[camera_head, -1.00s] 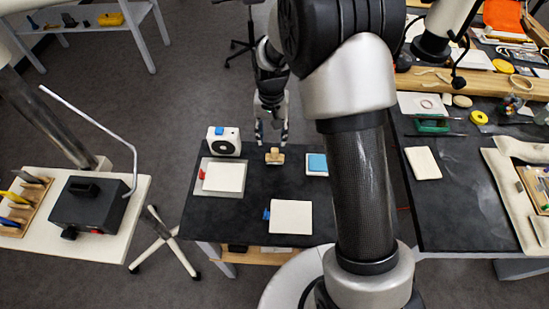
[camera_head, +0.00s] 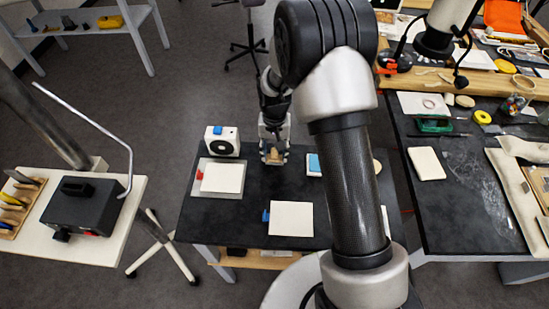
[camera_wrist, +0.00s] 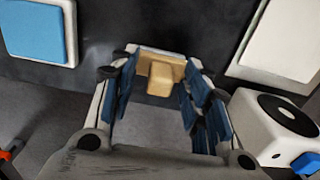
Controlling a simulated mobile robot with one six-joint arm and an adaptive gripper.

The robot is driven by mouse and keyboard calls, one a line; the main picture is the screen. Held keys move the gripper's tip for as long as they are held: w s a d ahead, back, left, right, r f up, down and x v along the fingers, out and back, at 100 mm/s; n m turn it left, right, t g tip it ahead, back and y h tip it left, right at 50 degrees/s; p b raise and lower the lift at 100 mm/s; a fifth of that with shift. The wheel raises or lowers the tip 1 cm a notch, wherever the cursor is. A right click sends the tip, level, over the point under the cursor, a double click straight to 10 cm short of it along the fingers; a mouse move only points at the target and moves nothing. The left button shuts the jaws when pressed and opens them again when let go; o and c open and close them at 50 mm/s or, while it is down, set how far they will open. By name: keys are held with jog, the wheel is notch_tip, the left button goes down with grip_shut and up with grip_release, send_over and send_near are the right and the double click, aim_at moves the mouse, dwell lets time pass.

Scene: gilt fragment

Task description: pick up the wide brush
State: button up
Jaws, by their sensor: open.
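The wide brush (camera_wrist: 161,77) is a tan wooden piece on the dark table, with a broad head and a short stub handle. In the wrist view it lies between the far ends of my two blue-padded fingers. My gripper (camera_wrist: 158,95) is open around it, and I see no clear contact. In the head view my gripper (camera_head: 274,157) is at the table's back edge, right at the brush (camera_head: 275,157), which the fingers partly cover. The bristles cannot be made out.
A white box with a black disc (camera_head: 222,141) stands left of my gripper. A blue-topped pad (camera_head: 314,164) lies to the right. White sheets lie nearer on the dark table (camera_head: 215,215). A cluttered bench (camera_head: 450,190) is further right.

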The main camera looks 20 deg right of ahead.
aim_at(274, 149)
jog(key=shift+c, duration=0.5)
grip_shut()
jog(key=shift+r, duration=0.1)
notch_tip(274, 149, up, 20)
jog(key=p, duration=0.4)
jog(key=shift+p, duration=0.35)
jog(key=c, duration=0.5)
grip_release()
jog(key=c, duration=0.4)
